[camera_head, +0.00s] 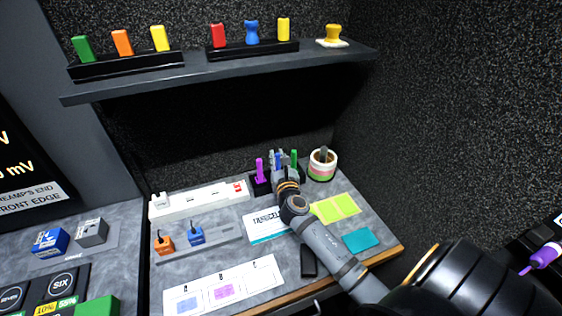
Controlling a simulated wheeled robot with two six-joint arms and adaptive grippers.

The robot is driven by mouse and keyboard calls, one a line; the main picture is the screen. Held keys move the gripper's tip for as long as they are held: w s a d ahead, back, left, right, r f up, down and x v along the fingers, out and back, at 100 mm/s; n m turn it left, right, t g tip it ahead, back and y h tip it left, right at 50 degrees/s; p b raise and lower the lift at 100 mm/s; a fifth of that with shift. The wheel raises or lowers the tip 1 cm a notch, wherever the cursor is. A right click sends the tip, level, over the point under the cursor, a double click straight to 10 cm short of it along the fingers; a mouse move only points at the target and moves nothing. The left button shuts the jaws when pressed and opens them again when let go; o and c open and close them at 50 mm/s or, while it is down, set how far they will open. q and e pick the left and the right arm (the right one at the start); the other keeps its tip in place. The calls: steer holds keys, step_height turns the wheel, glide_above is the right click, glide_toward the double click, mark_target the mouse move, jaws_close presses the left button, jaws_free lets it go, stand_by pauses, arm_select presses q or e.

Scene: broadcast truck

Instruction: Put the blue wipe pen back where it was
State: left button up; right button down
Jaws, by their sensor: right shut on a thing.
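The blue wipe pen (277,158) shows as a small blue upright piece between the fingers of my right gripper (281,161). The gripper is shut on it, at the dark pen holder (260,187) at the back of the desk. A purple pen (259,169) stands in the holder to the left, and a green pen (294,157) stands to the right. The gripper and wrist hide the middle of the holder. I cannot tell whether the blue pen's lower end is in a slot. My left gripper is not in view.
A striped pot (322,165) stands close to the right of the holder. A white power strip (198,201) lies to the left. A shelf (215,71) with coloured pieces hangs above. Yellow notes (336,208) and a teal pad (360,240) lie in front.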

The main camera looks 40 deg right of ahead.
steer(key=shift+s+a+r, duration=0.15)
steer(key=shift+s, duration=0.05)
steer(key=c, duration=1.4)
jaws_free()
steer(key=shift+a+r, duration=0.15)
steer(key=shift+a, duration=0.1)
steer(key=shift+o, duration=0.3)
steer(key=shift+d, duration=0.1)
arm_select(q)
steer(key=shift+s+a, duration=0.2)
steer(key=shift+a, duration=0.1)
arm_select(e)
steer(key=shift+d, duration=0.1)
steer(key=shift+s, duration=0.1)
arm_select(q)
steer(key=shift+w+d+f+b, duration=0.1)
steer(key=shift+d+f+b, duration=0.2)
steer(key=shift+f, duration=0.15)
arm_select(e)
steer(key=v, duration=1.2)
